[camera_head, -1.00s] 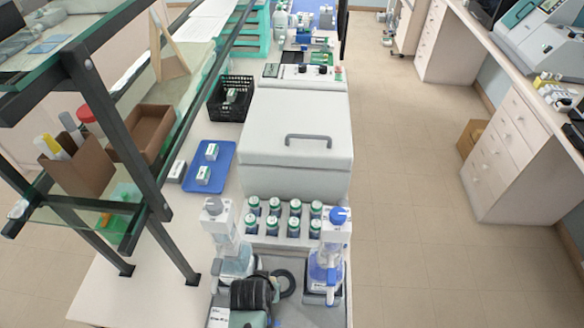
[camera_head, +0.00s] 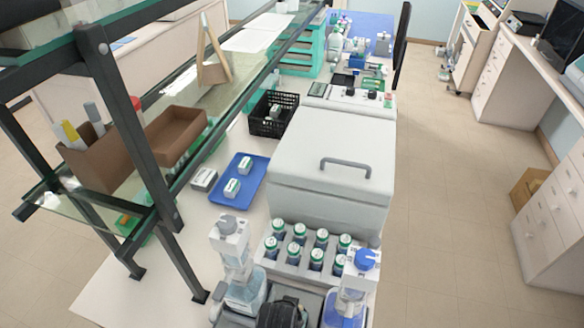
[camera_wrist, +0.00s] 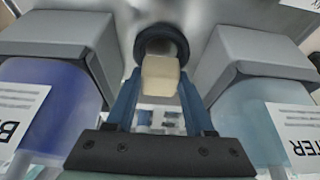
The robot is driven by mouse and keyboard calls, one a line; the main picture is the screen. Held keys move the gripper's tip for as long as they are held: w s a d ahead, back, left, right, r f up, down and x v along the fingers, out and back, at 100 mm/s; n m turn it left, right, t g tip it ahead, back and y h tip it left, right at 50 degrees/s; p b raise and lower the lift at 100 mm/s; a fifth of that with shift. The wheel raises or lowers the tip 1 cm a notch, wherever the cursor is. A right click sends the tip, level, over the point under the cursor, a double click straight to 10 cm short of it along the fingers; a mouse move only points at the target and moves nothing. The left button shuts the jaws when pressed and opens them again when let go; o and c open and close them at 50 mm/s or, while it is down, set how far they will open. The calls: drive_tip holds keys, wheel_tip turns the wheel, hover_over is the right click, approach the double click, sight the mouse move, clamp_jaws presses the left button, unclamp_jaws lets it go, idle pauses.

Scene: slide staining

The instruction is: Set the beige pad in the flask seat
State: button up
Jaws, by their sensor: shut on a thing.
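The beige pad (camera_wrist: 160,77) is a small block between the two blue fingers of my gripper (camera_wrist: 160,84), which is shut on it, in the wrist view. A dark round ring (camera_wrist: 161,36), which looks like the flask seat, shows just beyond the pad. The pad overlaps the ring's near edge in the picture; I cannot tell whether they touch. In the head view only my dark wrist (camera_head: 283,314) shows at the bottom edge, between two dispenser bottles. The pad and the ring are hidden there.
A blue-liquid bottle (camera_wrist: 48,95) and a pale teal bottle (camera_wrist: 262,112) stand close on either side of my gripper. A rack of green-capped vials (camera_head: 300,274), a large grey lidded machine (camera_head: 330,165) and a blue tray (camera_head: 246,192) lie behind. A glass shelf stands left.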

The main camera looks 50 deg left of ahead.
drive_tip(key=shift+f+b, duration=0.4)
drive_tip(key=shift+f, duration=0.35)
drive_tip(key=shift+f, duration=0.4)
drive_tip(key=o, duration=1.4)
drive_tip(key=shift+c, duration=0.2)
drive_tip(key=shift+r, duration=0.1)
drive_tip(key=b+v, duration=0.1)
drive_tip(key=v, duration=1.2)
